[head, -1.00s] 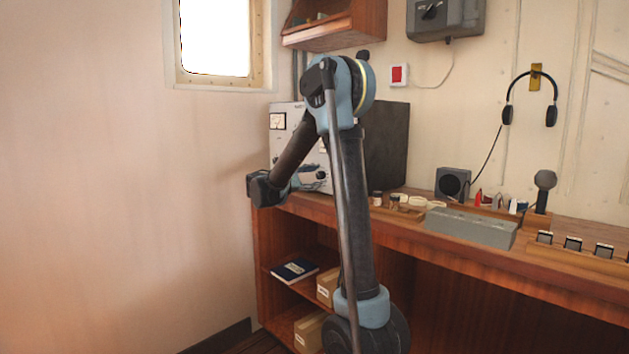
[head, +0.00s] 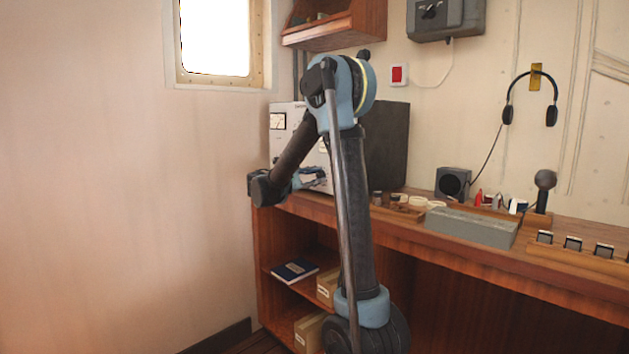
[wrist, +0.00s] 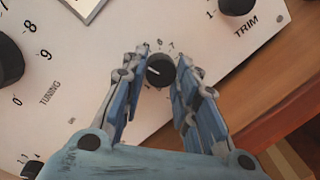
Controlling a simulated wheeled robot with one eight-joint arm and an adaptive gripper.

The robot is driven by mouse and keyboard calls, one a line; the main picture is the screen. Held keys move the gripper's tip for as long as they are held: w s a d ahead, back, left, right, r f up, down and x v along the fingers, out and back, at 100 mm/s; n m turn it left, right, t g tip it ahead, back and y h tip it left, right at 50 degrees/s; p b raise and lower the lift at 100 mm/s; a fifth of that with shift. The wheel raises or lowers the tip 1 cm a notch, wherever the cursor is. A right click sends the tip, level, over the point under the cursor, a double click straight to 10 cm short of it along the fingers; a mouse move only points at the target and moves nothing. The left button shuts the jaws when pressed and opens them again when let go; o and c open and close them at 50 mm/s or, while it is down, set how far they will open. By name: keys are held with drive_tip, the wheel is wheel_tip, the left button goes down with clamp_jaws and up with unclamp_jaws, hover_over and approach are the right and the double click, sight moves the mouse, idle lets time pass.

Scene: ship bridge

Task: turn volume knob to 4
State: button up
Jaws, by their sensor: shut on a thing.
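The white radio panel (wrist: 75,65) fills much of the wrist view, and its upper left part (head: 287,113) shows behind my arm in the head view. A small black knob (wrist: 160,72) with a white pointer line sits on the panel between my fingers. The pointer points left and slightly up in the picture. Small digits, apparently 6 and 7, show just above the knob; its name and other digits are hidden. My gripper (wrist: 158,68) is shut on this knob, one blue-grey finger on each side. In the head view my gripper (head: 311,178) is at the panel's lower part.
The TUNING knob (wrist: 8,62) is left of my gripper, and the TRIM knob (wrist: 237,5) is at upper right. The wooden desk (head: 400,228) carries a grey box (head: 470,228), a speaker (head: 452,184) and a microphone (head: 544,183).

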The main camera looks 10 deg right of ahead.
drive_tip(key=o, duration=1.1)
drive_tip(key=v, duration=1.2)
drive_tip(key=shift+w, duration=0.1)
